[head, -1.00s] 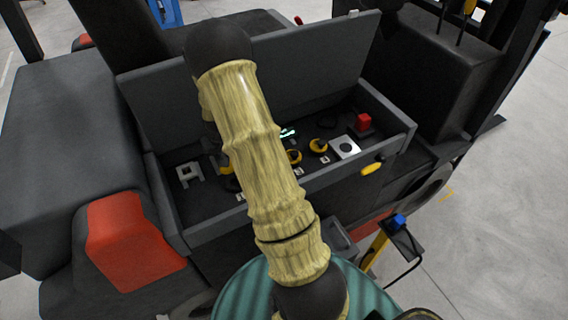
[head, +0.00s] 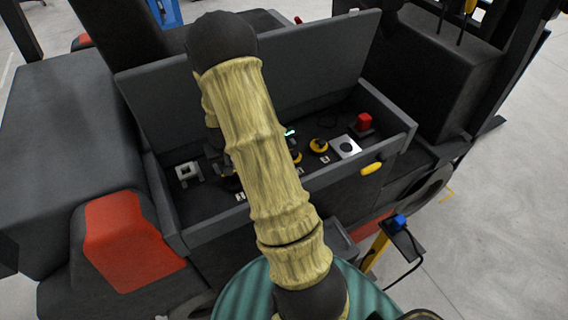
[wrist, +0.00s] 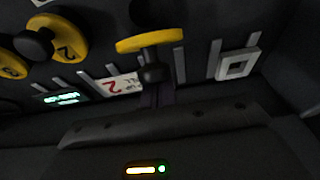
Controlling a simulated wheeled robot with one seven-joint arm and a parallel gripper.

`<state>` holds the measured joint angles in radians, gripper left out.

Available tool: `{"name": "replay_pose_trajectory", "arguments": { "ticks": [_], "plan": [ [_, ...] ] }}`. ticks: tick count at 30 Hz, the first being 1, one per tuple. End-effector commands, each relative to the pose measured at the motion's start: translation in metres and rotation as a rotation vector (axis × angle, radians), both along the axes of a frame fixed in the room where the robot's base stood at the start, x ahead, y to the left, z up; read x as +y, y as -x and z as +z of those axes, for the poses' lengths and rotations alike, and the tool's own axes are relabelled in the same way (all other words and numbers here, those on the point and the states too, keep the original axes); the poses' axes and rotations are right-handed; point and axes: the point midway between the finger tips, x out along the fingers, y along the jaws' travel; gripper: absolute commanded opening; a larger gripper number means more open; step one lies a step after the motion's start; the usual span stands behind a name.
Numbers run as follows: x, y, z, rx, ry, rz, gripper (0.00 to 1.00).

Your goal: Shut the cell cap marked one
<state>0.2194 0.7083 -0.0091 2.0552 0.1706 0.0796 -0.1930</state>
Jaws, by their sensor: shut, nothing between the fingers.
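In the wrist view, a yellow cap (wrist: 143,41) with a black knob shows nearly edge-on; no number is readable on it. From its place beside the cap marked 2 (wrist: 68,40), it seems to be cap one. Cap 2 shows its numbered face, at a different tilt. Another yellow cap (wrist: 12,66) is cut off at the left edge. My gripper (wrist: 155,96) is shut and empty, its dark fingertips just below the edge-on cap's knob. I cannot tell whether they touch. In the head view my arm hides the gripper and that cap.
The open grey box (head: 205,236) has its lid (head: 320,62) raised behind. A white square frame (wrist: 238,66), a red-numbered label (wrist: 119,86) and a green display (wrist: 60,99) lie near the caps. A red block (head: 364,121) stands at the box's right end.

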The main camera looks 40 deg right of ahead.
Motion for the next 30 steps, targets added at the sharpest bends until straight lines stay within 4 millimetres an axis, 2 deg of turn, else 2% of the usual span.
{"name": "replay_pose_trajectory", "arguments": {
  "ticks": [30],
  "plan": [
    [0.006,0.032,0.0,-0.001,0.0,0.0,0.0]
  ]
}}
